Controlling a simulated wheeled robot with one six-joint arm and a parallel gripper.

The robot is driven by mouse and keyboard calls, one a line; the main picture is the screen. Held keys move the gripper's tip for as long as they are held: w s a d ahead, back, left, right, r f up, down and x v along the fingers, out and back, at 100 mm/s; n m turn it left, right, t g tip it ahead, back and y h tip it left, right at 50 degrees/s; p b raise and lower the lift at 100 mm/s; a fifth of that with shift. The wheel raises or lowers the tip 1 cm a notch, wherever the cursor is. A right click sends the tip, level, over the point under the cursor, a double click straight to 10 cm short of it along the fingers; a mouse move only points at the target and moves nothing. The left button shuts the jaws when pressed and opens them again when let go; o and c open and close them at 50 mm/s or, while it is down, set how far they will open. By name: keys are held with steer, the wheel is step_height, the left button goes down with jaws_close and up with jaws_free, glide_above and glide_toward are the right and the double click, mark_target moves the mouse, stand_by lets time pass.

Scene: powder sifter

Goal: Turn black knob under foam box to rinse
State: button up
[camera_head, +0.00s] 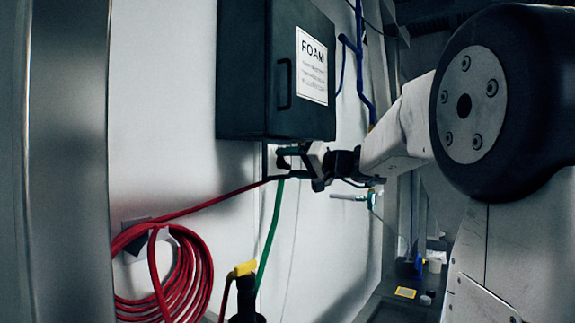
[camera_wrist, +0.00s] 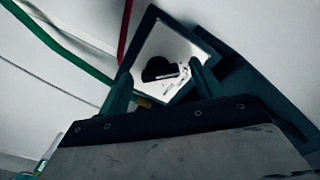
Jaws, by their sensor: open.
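The dark foam box (camera_head: 248,75) with a white FOAM label hangs on the white wall in the head view. My gripper (camera_head: 284,158) is just below the box's underside. In the wrist view my gripper (camera_wrist: 161,72) is open, with one finger on each side of a black knob (camera_wrist: 155,68) on a white plate with a dark frame. I cannot tell whether the fingers touch the knob. In the head view I cannot make out the knob by the gripper.
A red hose (camera_head: 190,270) hangs coiled on the wall at lower left, its line running up to the gripper area. A green hose (camera_head: 270,235) hangs below the box. A yellow-and-black fitting (camera_head: 245,270) stands at the bottom. Blue pipes (camera_head: 361,60) run up the wall at right.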

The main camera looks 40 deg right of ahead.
steer(key=shift+w+a, duration=0.15)
steer(key=shift+w, duration=0.4)
steer(key=shift+c, duration=0.4)
steer(key=c, duration=0.9)
steer(key=shift+a, duration=0.15)
